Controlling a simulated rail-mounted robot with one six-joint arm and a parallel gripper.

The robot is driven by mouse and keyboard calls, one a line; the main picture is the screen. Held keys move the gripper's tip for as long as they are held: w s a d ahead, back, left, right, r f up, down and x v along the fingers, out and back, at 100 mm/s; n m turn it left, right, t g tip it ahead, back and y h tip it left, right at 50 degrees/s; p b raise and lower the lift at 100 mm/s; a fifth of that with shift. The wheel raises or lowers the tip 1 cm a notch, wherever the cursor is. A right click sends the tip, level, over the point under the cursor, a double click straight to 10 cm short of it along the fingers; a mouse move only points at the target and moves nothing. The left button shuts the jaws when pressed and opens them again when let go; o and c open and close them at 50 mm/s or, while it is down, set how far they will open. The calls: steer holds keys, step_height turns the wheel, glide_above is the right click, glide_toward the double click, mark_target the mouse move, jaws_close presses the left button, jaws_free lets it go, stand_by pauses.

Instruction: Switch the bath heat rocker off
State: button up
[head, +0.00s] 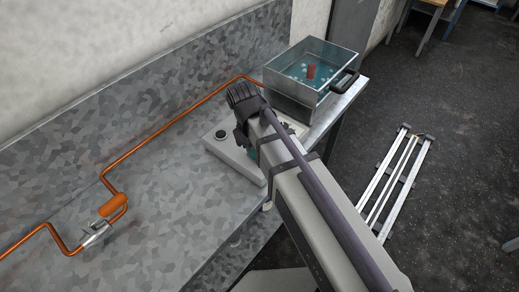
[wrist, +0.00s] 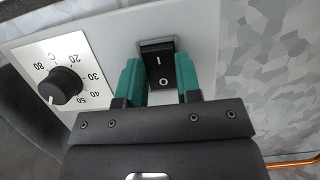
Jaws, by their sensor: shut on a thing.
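The bath heat rocker (wrist: 160,66) is a black switch marked I and O on a pale panel, in the middle of the wrist view. The O end is the nearer to my gripper's body. I cannot tell which end is pressed in. The green fingers of my gripper (wrist: 160,82) stand one on each side of the rocker, shut on it. In the head view my gripper (head: 251,152) is at the pale control box (head: 229,158), and my arm hides the rocker there.
A black temperature dial (wrist: 61,85) sits left of the rocker in the wrist view. A clear-walled water bath (head: 290,96) holding a reddish object (head: 311,71) stands behind the box. An orange pipe (head: 150,139) runs along the bench (head: 180,215). A metal rail frame (head: 396,178) lies on the floor.

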steer(key=o, duration=0.9)
steer(key=p+v, duration=1)
steer(key=shift+w+r, duration=0.1)
steer(key=shift+r, duration=0.25)
